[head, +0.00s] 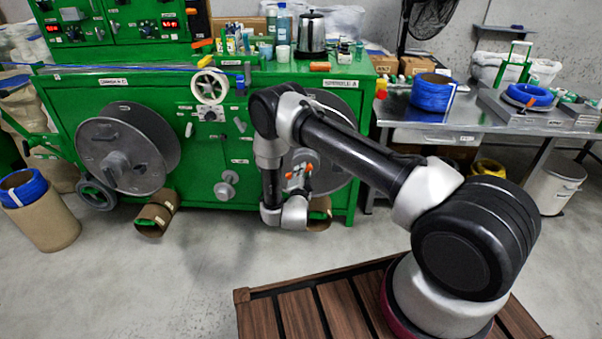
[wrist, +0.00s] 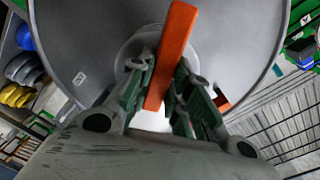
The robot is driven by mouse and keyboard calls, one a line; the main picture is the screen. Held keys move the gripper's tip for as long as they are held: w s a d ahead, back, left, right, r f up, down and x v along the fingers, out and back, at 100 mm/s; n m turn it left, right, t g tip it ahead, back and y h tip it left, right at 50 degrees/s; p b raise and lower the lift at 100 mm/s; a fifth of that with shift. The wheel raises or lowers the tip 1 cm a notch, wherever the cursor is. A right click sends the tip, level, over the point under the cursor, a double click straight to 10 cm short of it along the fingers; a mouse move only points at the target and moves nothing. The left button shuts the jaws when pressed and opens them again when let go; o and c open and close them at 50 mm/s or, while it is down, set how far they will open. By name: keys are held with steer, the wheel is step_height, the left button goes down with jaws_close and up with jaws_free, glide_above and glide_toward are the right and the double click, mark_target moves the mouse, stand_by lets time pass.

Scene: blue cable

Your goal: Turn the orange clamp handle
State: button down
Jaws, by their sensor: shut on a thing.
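The orange clamp handle (wrist: 176,50) is a flat bar in front of a grey reel face (wrist: 240,45) in the wrist view. My gripper (wrist: 164,66) is shut on it, one finger on each side, and the bar's far end rises past the fingertips. A small orange piece (wrist: 222,101) shows to the right of the fingers. In the head view my gripper (head: 299,180) is at the right reel (head: 338,108) of the green machine. Small orange bits show beside it there, but my arm hides much of the reel and clamp.
The green machine (head: 75,100) carries another grey reel (head: 118,150) at left. A steel table (head: 455,120) with blue cable coils (head: 432,92) stands at right. A cardboard drum (head: 45,222) stands far left. The floor (head: 190,270) in front is mostly clear.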

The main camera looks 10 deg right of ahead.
steer(key=n, duration=0.7)
steer(key=d+n, duration=0.1)
steer(key=n, duration=0.3)
steer(key=shift+s+f, duration=0.3)
steer(key=shift+f, duration=0.05)
steer(key=shift+n, duration=0.4)
steer(key=c, duration=1.3)
jaws_free()
steer(key=v, duration=1.2)
steer(key=shift+r, duration=0.1)
